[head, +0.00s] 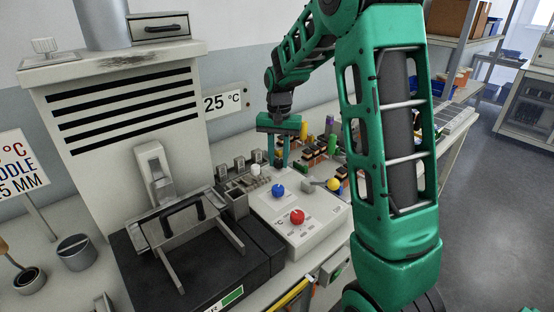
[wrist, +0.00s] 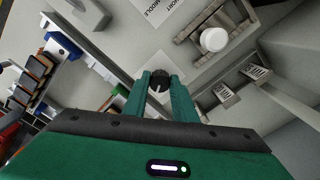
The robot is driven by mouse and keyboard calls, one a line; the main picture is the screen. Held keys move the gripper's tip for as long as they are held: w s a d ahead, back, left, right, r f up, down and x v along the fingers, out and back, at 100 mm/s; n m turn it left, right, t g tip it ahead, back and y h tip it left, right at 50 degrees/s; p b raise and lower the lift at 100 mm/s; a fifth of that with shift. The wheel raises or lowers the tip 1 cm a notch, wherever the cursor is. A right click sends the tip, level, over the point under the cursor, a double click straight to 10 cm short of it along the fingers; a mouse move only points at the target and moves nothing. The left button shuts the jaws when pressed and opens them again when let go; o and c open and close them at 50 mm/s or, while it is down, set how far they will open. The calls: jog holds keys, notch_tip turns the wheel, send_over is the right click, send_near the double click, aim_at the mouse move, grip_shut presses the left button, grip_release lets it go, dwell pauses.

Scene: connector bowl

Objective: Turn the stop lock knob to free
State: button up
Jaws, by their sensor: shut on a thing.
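A small black knob (wrist: 160,79) with a light pointer line, which I take to be the stop lock knob, shows in the wrist view. My gripper (wrist: 159,85) has its two green fingers on either side of it and is shut on it. In the head view my gripper (head: 284,164) points down at the back of the bench, beyond the light control panel (head: 318,222). The knob is hidden there behind the fingers and nearby parts. I cannot read any lock or free marking.
A blue knob (head: 278,191) and a red knob (head: 297,216) sit on the panel in front. A white round cap (wrist: 214,39) stands near the held knob. Small metal blocks (wrist: 252,74) and coloured connectors (head: 318,148) crowd both sides. A grey machine (head: 128,100) stands at left.

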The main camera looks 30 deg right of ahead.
aim_at(278, 160)
jog(key=n, duration=0.6)
jog(key=shift+w+r, duration=0.1)
jog(key=shift+w, duration=0.1)
jog(key=n, duration=0.6)
dwell(0.5)
jog(key=o, duration=1)
jog(key=shift+o, duration=0.2)
jog(key=shift+s, duration=0.1)
notch_tip(278, 160, up, 11)
jog(key=shift+f, duration=0.2)
